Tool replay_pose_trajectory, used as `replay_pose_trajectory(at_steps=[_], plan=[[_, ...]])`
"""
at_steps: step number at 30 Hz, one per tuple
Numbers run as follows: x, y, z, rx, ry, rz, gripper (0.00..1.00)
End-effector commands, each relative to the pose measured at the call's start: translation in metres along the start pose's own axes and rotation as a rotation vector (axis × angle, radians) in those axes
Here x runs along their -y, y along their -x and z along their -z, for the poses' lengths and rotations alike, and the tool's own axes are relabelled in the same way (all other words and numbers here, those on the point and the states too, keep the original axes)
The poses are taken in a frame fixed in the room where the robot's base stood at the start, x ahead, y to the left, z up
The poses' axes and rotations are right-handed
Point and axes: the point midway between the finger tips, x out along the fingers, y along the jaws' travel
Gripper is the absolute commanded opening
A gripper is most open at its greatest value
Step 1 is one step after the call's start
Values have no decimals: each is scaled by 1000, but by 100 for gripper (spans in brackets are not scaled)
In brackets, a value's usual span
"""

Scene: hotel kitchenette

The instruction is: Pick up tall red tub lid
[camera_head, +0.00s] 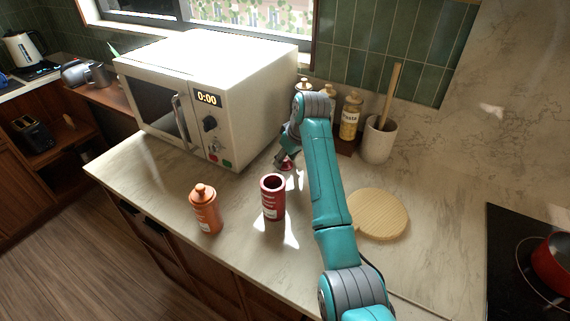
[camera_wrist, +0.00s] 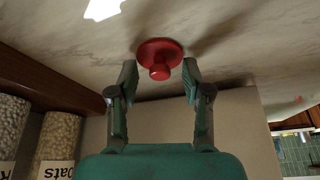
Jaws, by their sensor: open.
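The red lid (camera_wrist: 160,57) is a round disc with a knob, lying on the marble counter. In the wrist view it sits just past the tips of my gripper (camera_wrist: 160,80), roughly midway between the two open fingers, and nothing is held. In the head view the lid (camera_head: 286,165) shows as a small dark red shape beside my gripper (camera_head: 281,158), near the microwave's right side. The tall red tub (camera_head: 272,197) stands upright and uncovered on the counter, nearer the front edge than the lid.
An orange lidded tub (camera_head: 205,209) stands left of the red tub. The microwave (camera_head: 212,95) is behind. Jars, including a pasta jar (camera_head: 350,117), and a utensil crock (camera_head: 378,140) stand at the back. A round wooden board (camera_head: 378,214) lies right of my arm, before the stove (camera_head: 525,255).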

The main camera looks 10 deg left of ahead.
Motion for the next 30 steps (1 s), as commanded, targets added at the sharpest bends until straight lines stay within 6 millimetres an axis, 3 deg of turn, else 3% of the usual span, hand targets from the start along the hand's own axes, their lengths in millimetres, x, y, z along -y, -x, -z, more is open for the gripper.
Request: replay_pose_trajectory(at_steps=[2,8,20,30], plan=[[0,0,0,0,0,0,49],[0,0,0,0,0,0,4],[0,4,2,-1,0,-1,4],[-1,55,23,-3,0,-2,4]])
